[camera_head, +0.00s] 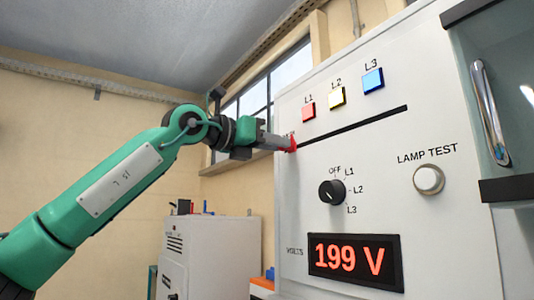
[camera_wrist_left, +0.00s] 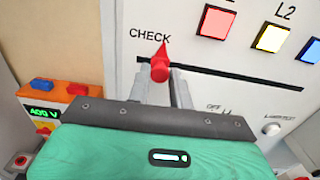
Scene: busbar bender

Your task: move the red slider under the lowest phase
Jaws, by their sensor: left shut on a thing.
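The red slider (camera_wrist_left: 160,66) sits at the left end of the black slot (camera_wrist_left: 230,73), under the word CHECK in the left wrist view. In the head view the slider (camera_head: 292,145) is at the slot's left end, left of the L1 lamp (camera_head: 308,112). My left gripper (camera_head: 285,143) is shut on the slider. The L2 lamp (camera_head: 337,97) is yellow and the L3 lamp (camera_head: 373,80) is blue; L1 is red. The rotary knob (camera_head: 332,192) has OFF, L1, L2 and L3 marks; its pointer is hard to read. The display (camera_head: 355,261) reads 199 V.
A lamp test button (camera_head: 428,180) is on the panel's right. A glass door with a metal handle (camera_head: 490,113) stands at the far right. A grey cabinet (camera_head: 210,255) is behind at lower left. An orange box with a 400 V display (camera_wrist_left: 43,112) shows in the wrist view.

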